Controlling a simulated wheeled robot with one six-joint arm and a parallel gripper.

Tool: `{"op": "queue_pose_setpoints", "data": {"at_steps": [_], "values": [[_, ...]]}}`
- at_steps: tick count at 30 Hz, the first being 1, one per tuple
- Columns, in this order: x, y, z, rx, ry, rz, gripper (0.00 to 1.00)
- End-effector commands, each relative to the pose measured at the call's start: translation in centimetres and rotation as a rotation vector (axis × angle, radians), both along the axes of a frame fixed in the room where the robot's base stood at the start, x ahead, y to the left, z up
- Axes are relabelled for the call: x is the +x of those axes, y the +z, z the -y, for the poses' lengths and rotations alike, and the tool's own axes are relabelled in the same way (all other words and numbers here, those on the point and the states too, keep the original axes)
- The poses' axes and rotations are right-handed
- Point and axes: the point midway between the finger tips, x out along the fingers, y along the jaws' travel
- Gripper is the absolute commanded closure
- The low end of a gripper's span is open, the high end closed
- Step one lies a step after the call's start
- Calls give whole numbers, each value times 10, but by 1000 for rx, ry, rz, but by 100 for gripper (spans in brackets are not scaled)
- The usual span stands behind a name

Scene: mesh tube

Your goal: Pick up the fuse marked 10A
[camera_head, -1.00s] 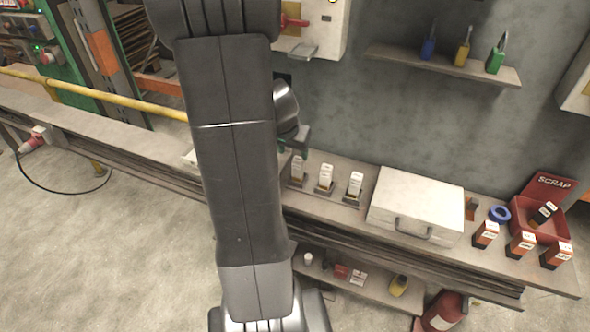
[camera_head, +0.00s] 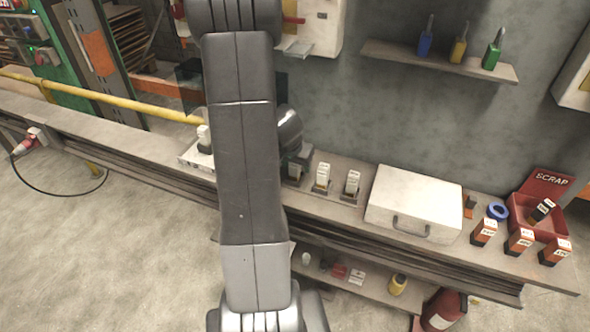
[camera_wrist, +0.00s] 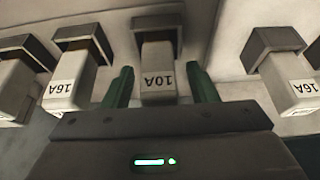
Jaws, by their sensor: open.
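The fuse marked 10A (camera_wrist: 158,82) is a white block in a grey holder, its label upside down in the wrist view. My gripper (camera_wrist: 158,68) is open, with one green finger on each side of this fuse. Small gaps show between fingers and fuse, and I cannot tell how deep the fingers reach. White fuses marked 16A stand to its left (camera_wrist: 68,82) and right (camera_wrist: 290,88). In the head view my arm hides most of the gripper, and labels on the fuse row (camera_head: 322,177) are too small to read.
On the bench (camera_head: 110,140), a white case (camera_head: 415,200) stands right of the fuse row. Beyond it are a blue tape roll (camera_head: 497,211), orange-black boxes (camera_head: 484,233) and a red scrap bin (camera_head: 545,205). A wall shelf (camera_head: 440,62) hangs above.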

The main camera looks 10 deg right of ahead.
Motion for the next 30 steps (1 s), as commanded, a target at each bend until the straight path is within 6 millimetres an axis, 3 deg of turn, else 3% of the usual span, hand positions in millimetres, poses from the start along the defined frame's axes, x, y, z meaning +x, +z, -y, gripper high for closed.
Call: {"op": "queue_pose_setpoints", "data": {"at_steps": [4, 11, 20, 30], "values": [[0, 1, 0, 0, 0, 0, 49], [0, 1, 0, 0, 0, 0, 94], [0, 4, 0, 0, -1, 1, 96], [1, 64, 0, -1, -1, 6, 96]]}}
